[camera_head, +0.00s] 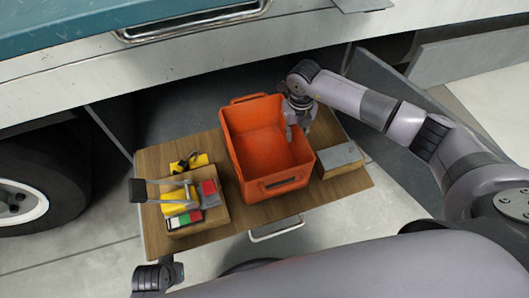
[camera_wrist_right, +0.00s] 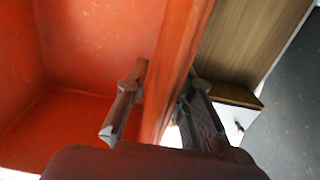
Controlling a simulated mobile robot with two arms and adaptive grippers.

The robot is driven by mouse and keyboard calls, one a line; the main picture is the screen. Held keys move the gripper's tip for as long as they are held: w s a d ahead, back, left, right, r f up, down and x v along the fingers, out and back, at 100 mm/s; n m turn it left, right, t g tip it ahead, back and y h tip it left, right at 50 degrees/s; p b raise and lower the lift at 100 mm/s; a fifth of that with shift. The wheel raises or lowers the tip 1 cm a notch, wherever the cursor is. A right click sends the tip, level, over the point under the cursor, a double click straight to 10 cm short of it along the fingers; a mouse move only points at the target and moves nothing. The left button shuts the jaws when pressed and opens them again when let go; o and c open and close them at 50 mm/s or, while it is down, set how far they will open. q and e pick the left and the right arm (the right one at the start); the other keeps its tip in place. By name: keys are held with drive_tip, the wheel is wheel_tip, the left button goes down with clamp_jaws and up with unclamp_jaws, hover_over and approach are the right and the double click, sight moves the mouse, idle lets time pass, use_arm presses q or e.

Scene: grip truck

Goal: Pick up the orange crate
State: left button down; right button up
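The orange crate (camera_head: 234,150) is an open, empty box standing upright on a wooden board (camera_head: 150,225), with handle slots in its end walls. My right gripper (camera_head: 298,126) reaches down over the crate's right side wall. In the right wrist view, the crate wall (camera_wrist_right: 172,75) runs between the two fingers of my right gripper (camera_wrist_right: 160,110). One finger is inside the crate and the other outside. A gap shows between the inner finger and the wall, so the gripper looks open around it.
Left of the crate are a wooden box (camera_head: 204,226) with yellow and coloured items on it and a small yellow tool (camera_head: 190,161). A grey-topped box (camera_head: 340,158) stands close on the right. The truck body (camera_head: 70,80) overhangs behind; a wheel (camera_head: 30,190) is at left.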

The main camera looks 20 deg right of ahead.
clamp_jaws()
drive_tip(key=shift+r, duration=0.1)
idle(0.7)
